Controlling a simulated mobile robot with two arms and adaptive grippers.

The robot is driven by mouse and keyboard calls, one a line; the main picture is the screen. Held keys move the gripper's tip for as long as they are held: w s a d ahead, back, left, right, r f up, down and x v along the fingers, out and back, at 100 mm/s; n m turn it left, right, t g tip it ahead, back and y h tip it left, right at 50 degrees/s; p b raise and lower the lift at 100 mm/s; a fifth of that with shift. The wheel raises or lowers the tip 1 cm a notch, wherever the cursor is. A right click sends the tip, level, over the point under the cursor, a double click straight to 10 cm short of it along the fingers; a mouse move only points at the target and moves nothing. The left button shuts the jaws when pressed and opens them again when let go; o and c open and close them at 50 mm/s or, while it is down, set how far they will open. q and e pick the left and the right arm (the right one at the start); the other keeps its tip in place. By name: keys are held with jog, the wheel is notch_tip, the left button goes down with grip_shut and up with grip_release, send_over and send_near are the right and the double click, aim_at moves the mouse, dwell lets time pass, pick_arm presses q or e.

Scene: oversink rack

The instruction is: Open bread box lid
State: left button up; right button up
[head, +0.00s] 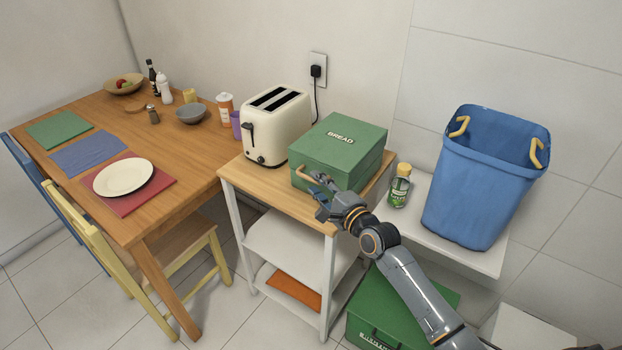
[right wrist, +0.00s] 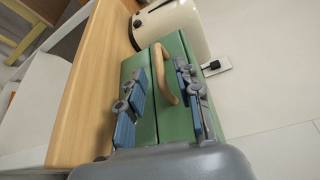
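The green bread box (head: 340,150) with "BREAD" on its lid stands on the small wooden-topped cart, and its lid is down. Its tan curved handle (head: 306,175) is on the front side. My right gripper (head: 319,192) is at the front of the box, by the handle. In the right wrist view the open blue-padded fingers of my right gripper (right wrist: 163,74) lie on either side of the handle (right wrist: 164,76), with gaps between pads and handle. My left gripper is not in view.
A cream toaster (head: 276,125) stands close to the left of the box. A green bottle (head: 399,186) and a blue bin (head: 486,180) stand on the white shelf to the right. A second green box (head: 372,310) is below the cart's right side.

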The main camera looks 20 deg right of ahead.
aim_at(313, 181)
jog(key=shift+x, duration=1.8)
jog(key=shift+s, duration=0.1)
grip_shut()
